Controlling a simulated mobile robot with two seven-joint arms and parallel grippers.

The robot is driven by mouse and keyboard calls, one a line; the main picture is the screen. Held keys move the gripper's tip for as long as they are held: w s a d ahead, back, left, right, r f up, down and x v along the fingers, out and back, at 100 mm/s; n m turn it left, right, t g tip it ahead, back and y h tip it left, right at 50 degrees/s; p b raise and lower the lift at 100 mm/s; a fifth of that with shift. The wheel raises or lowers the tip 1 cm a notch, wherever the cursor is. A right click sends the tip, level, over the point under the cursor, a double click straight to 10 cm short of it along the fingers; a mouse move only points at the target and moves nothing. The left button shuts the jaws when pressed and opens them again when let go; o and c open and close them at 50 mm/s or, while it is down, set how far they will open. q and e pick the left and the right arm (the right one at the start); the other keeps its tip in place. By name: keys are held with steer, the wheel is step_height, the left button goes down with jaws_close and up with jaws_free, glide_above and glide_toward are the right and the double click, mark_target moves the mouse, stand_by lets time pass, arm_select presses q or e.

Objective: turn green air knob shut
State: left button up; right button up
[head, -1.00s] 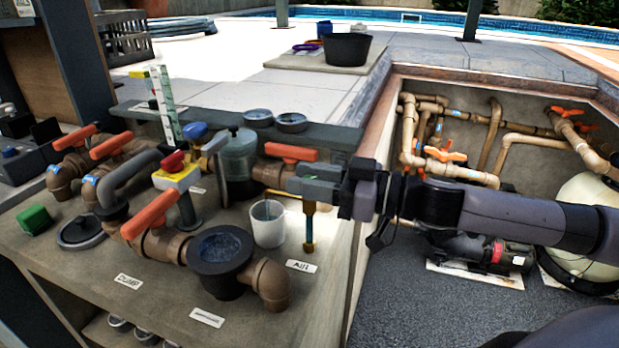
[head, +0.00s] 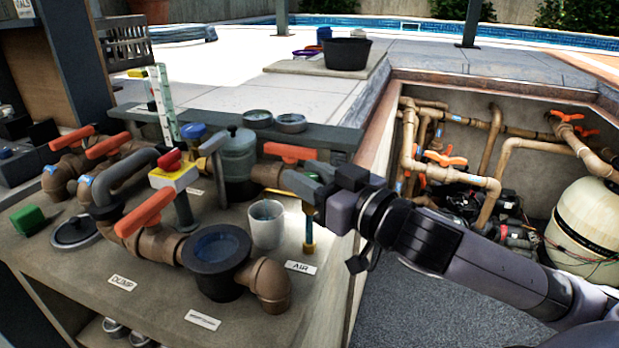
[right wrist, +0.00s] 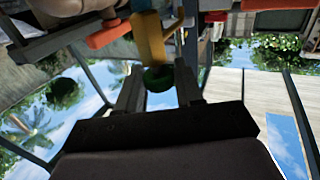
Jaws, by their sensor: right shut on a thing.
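The green air knob (right wrist: 158,78) shows in the right wrist view between my right gripper's fingers (right wrist: 159,90). A yellow-brass body (right wrist: 148,40) adjoins it there. In the head view my right gripper (head: 304,186) is at the top of the thin brass air stem (head: 309,232), and its fingers hide most of the knob. The gripper is shut on the knob. The white AIR label (head: 300,267) lies on the bench below the stem. My left gripper is not in view.
A white cup (head: 266,228) stands just left of the air stem. An orange-handled valve (head: 290,153) is close behind the gripper. A dark round pot (head: 216,265) and brown pipe elbow (head: 268,284) stand in front. The pit with pipes and a cream tank (head: 590,225) is right.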

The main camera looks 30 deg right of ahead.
steer(key=m+h, duration=0.2)
steer(key=shift+r+t+h, duration=0.1)
steer(key=shift+t+h, duration=0.2)
steer(key=shift+h, duration=0.1)
steer(key=shift+m+h+p, duration=0.35)
steer(key=shift+m+h, duration=0.25)
steer(key=shift+h, duration=0.5)
steer(key=shift+m+h, duration=0.3)
steer(key=shift+h, duration=0.1)
steer(key=o, duration=0.9)
steer(key=shift+s, duration=0.1)
